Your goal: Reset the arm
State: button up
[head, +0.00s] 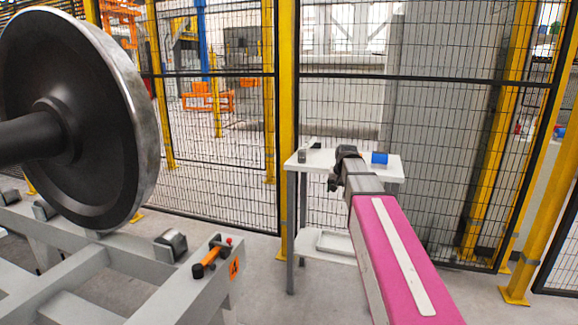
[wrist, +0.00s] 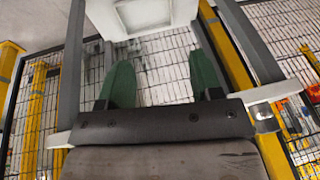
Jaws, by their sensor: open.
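My arm, with a pink link and a grey wrist, reaches forward in the head view towards a small white table (head: 322,158). My gripper's dark end (head: 335,183) shows at the near side of the table; its fingers are hard to make out there. In the wrist view my gripper (wrist: 160,72) has two green fingers standing wide apart with nothing between them. Past the fingers are grey legs, a white panel (wrist: 145,14) and mesh fencing.
A blue cylinder (head: 380,158) and a small grey object (head: 302,156) stand on the table. A large wheel (head: 110,130) on its axle stands left on a grey frame (head: 140,275), which carries an orange-handled tool (head: 205,262). Mesh fence (head: 210,130) with yellow posts closes the back.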

jog(key=s+f+n+g+h, duration=0.1)
jog(key=s+f+n+g, duration=0.2)
jog(key=s+f, duration=2.2)
jog(key=shift+a+f+g, duration=0.2)
jog(key=shift+a+g, duration=0.1)
jog(key=shift+s, duration=0.1)
